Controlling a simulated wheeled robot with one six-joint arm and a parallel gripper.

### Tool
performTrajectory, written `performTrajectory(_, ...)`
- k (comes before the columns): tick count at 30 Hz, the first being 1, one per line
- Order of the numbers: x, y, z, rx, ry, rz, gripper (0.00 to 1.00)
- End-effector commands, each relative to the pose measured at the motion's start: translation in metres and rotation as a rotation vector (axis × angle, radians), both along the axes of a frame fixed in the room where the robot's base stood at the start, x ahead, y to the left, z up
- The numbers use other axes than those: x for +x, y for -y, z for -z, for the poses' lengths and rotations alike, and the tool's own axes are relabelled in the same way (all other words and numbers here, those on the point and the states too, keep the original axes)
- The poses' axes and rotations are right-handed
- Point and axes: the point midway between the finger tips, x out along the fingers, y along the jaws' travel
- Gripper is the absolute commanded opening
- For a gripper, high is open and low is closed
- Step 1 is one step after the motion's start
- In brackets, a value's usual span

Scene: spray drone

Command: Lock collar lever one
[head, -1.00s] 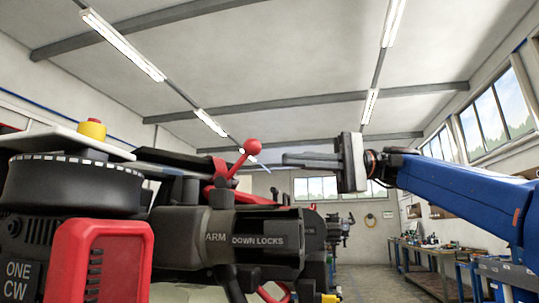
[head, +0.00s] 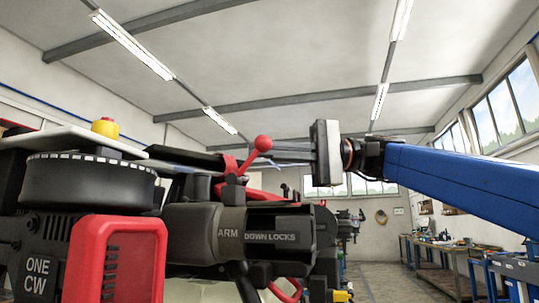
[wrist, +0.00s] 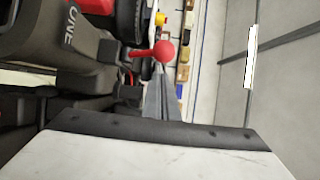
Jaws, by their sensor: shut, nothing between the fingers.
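The collar lever is a red rod with a red ball knob (head: 263,143), tilted up and to the right above the dark arm collar (head: 205,230). A label beside the collar reads "ARM DOWN LOCKS". My gripper (head: 274,150) is shut and empty, with its fingers pointing left just behind or beside the knob. In the wrist view the red knob (wrist: 164,51) sits just beyond the tips of my closed fingers (wrist: 160,72). I cannot tell whether they touch.
A red housing (head: 120,258) and a black motor (head: 90,182) marked "ONE CW" stand at the left. A yellow cap (head: 105,127) sits above. Workbenches (head: 450,248) line the right wall. The space above the lever is open.

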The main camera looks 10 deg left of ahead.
Motion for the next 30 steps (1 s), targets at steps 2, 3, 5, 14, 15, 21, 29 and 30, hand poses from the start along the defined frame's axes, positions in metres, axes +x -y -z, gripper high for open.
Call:
performTrajectory(2, -0.005, 0.005, 0.001, -0.001, -0.002, 0.001, 0.0)
performTrajectory(3, -0.007, 0.007, 0.0, -0.001, -0.002, 0.001, 0.0)
performTrajectory(5, -0.01, 0.01, 0.0, 0.0, -0.001, 0.001, 0.0)
performTrajectory(14, -0.013, 0.013, 0.001, 0.0, -0.002, 0.0, 0.0)
performTrajectory(15, -0.013, 0.013, 0.001, 0.0, -0.002, 0.0, 0.0)
performTrajectory(21, -0.014, 0.013, 0.001, 0.003, -0.002, 0.0, 0.0)
performTrajectory(29, -0.014, 0.016, 0.004, 0.053, 0.003, 0.0, 0.0)
performTrajectory(30, -0.014, 0.017, 0.004, 0.057, 0.003, 0.0, 0.0)
